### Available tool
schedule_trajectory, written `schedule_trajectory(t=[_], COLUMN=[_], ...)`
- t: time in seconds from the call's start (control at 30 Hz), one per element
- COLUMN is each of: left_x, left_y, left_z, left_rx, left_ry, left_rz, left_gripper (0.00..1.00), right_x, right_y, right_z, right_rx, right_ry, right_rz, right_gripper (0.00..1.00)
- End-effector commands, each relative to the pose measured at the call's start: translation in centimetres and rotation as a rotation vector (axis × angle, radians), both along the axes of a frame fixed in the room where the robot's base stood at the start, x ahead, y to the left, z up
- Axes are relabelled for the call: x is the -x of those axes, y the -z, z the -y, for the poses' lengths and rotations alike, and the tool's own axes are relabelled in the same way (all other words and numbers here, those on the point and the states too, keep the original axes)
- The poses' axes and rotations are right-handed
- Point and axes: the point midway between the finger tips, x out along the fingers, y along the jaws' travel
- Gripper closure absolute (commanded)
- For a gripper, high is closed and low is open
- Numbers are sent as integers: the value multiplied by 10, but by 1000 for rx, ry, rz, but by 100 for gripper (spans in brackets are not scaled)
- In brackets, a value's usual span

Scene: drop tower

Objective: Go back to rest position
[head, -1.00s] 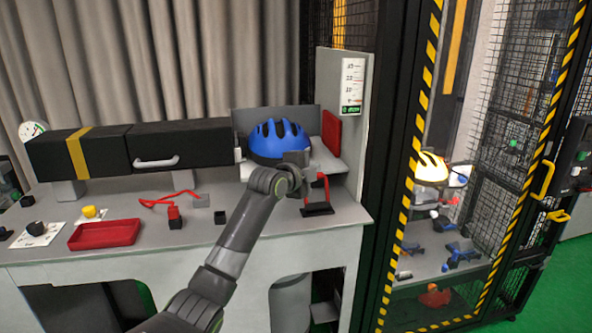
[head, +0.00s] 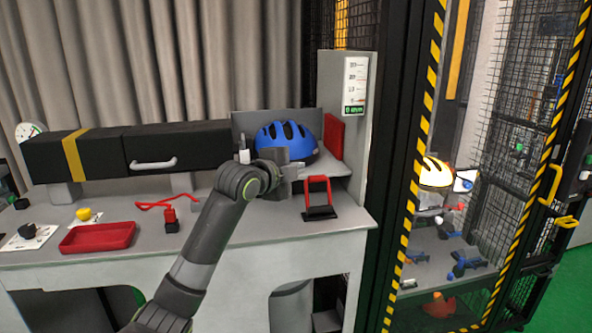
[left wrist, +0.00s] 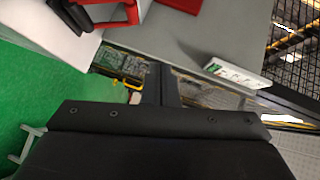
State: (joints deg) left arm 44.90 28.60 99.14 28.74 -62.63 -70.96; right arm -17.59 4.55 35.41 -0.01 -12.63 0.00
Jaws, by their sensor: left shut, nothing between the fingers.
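My left arm reaches in from the bottom of the head view. Its gripper (head: 291,177) is in front of the lower part of the blue helmet (head: 286,141) and hides some of it. In the left wrist view the gripper (left wrist: 162,84) has its fingers together with nothing between them. The helmet sits on the grey stand at the right end of the workbench (head: 240,232). My right gripper is not in view.
A red-framed stand (head: 318,196) is just right of the gripper. A red tray (head: 97,238), a yellow piece (head: 83,214) and a red block (head: 171,217) lie on the bench. A caged tower with striped posts (head: 424,120) stands at right.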

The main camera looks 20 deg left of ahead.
Motion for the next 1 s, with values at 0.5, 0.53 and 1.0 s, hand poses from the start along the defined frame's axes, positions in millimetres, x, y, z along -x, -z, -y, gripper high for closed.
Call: schedule_trajectory(t=[0.5,0.53,1.0], left_x=[25,32,218], left_y=[76,92,309], left_z=[-1,-1,-14], left_rx=[91,115,524], left_ry=[-51,-66,-476], left_rz=[-134,-164,-622], left_gripper=[100,100,100], right_x=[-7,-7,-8], right_y=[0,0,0], right_z=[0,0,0], right_rx=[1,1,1], right_ry=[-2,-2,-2], right_rz=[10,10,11], right_gripper=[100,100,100])
